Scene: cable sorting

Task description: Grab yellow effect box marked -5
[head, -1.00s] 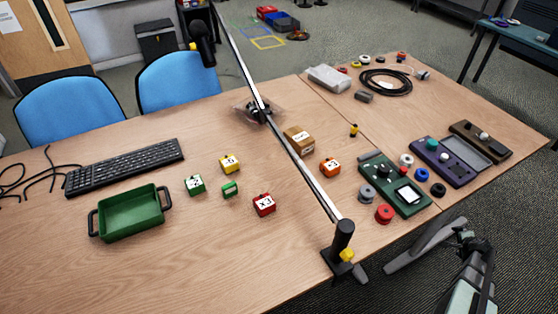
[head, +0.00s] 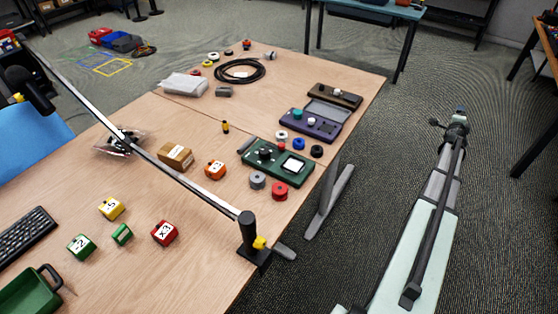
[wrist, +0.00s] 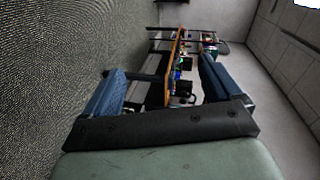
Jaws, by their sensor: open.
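The yellow effect box (head: 111,208), with a white label that reads as -5, sits on the wooden table at the left of the head view. A green box marked -2 (head: 81,247), a small green block (head: 122,235) and a red box marked x3 (head: 164,233) are close to it. My gripper (wrist: 160,68) is open and empty in the wrist view, its two fingers wide apart. My arm is off the table's right side, over the carpet, far from the yellow box. The yellow box cannot be made out in the wrist view.
A long bar on a black post (head: 248,236) crosses above the table, right of the boxes. A keyboard (head: 25,236) and green tray (head: 30,294) are at left.

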